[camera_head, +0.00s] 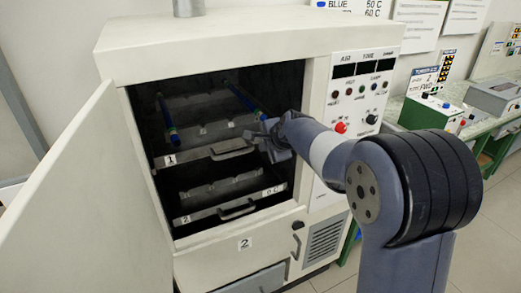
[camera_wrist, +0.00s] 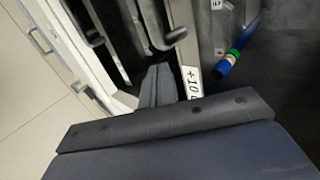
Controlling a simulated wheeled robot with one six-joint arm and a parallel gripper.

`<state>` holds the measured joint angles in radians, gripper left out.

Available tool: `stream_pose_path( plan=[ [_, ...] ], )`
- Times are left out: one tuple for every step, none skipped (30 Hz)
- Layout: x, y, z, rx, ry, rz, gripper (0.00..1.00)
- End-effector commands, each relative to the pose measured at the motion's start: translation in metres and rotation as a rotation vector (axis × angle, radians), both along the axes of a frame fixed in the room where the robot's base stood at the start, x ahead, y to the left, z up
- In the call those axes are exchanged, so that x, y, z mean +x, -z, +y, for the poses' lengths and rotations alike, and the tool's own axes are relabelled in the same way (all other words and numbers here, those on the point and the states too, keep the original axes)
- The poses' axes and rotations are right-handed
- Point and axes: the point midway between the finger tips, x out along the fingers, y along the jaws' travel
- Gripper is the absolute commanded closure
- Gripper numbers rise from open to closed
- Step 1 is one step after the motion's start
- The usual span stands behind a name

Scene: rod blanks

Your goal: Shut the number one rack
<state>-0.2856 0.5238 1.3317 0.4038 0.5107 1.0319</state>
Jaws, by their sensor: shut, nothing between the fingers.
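The number one rack (camera_head: 195,160) is the upper rack in the open cabinet, with a "1" label at the left of its front bar and a pull handle (camera_head: 232,153) in the middle. Two blue rods lie on it, one at the left (camera_head: 167,122) and one at the right (camera_head: 241,97). My gripper (camera_head: 263,141) is shut and empty at the right end of that front bar; I cannot tell whether it touches. In the wrist view my shut fingers (camera_wrist: 158,82) are beside a "+10" label (camera_wrist: 191,82), near a handle (camera_wrist: 165,38) and a blue rod end with a green band (camera_wrist: 233,57).
The number two rack (camera_head: 205,216) sits below, with its own handle (camera_head: 238,209). The cabinet door (camera_head: 75,195) stands wide open at the left. A control panel (camera_head: 362,95) is right of the opening. A green bench (camera_head: 490,130) with boxes stands farther right.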

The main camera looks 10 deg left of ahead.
Motion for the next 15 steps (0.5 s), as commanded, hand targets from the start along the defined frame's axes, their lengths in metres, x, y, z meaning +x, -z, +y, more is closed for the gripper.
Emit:
stream_pose_path(
  plan=[
    [-0.006, -0.003, -0.004, 0.0, 0.001, 0.002, 1.0],
    [-0.009, -0.006, -0.006, 0.0, 0.002, 0.002, 1.0],
    [-0.013, -0.011, -0.009, 0.001, 0.001, 0.002, 1.0],
    [-0.016, -0.014, -0.011, 0.0, 0.001, 0.002, 1.0],
    [-0.02, -0.018, -0.013, 0.001, 0.001, 0.002, 1.0],
    [-0.024, -0.022, -0.015, 0.0, 0.001, 0.002, 1.0],
    [-0.028, -0.026, -0.017, 0.0, 0.001, 0.002, 1.0],
    [-0.031, -0.029, -0.019, -0.002, 0.0, 0.003, 1.0],
    [-0.035, -0.034, -0.021, -0.001, 0.0, 0.002, 1.0],
    [-0.037, -0.036, -0.023, -0.002, 0.0, 0.003, 1.0],
    [-0.04, -0.039, -0.025, -0.002, 0.0, 0.003, 1.0],
    [-0.043, -0.042, -0.026, -0.001, 0.001, 0.004, 1.0],
    [-0.045, -0.044, -0.028, -0.002, 0.001, 0.005, 1.0],
    [-0.046, -0.045, -0.029, -0.002, 0.0, 0.006, 1.0],
    [-0.048, -0.048, -0.03, -0.001, 0.001, 0.006, 1.0]
  ],
)
